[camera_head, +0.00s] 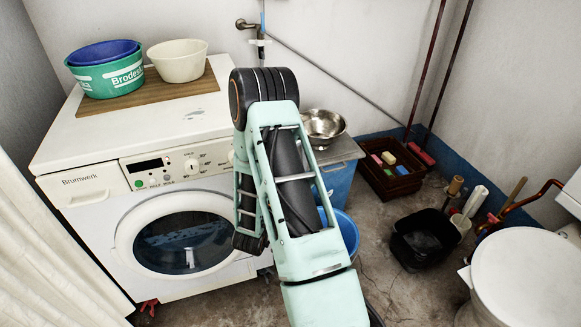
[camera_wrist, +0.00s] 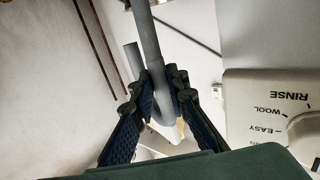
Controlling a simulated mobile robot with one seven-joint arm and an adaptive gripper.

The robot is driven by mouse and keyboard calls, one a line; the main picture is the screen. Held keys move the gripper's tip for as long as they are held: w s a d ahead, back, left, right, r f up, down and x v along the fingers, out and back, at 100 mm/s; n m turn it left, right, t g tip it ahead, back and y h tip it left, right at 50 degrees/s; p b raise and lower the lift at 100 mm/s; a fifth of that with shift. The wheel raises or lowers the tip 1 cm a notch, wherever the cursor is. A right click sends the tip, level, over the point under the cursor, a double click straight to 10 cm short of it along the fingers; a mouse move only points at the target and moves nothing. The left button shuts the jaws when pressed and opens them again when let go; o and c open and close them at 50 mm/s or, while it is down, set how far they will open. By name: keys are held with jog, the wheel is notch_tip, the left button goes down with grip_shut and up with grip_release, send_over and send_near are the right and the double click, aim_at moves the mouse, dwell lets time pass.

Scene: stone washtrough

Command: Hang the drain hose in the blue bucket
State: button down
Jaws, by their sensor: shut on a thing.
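The blue bucket (camera_head: 348,232) stands on the floor to the right of the washing machine (camera_head: 95,220). My arm covers its left part, and its inside is mostly hidden. The grey drain hose (camera_wrist: 150,45) shows in the wrist view as a tube that bends back into a hook. My gripper (camera_wrist: 160,90) is shut on the hose near its bend. A second, shorter length of the hose shows just left of the main one. In the head view the fingers and the hose are hidden behind my arm.
A green tub (camera_head: 110,78) with a blue basin inside and a cream bowl (camera_head: 178,62) stand on the machine. A steel bowl (camera_head: 323,125) sits right of it. A crate (camera_head: 390,168), a black tub (camera_head: 423,238) and a white round-topped object (camera_head: 530,280) stand at right.

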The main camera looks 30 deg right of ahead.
notch_tip(320, 180, down, 48)
jog(key=a+m+g+h+b, duration=0.1)
jog(key=a+g+b, duration=0.1)
jog(key=b, duration=0.8)
jog(key=shift+s+m, duration=0.4)
dwell(3.8)
jog(key=shift+r, duration=0.1)
jog(key=c, duration=1.8)
grip_release()
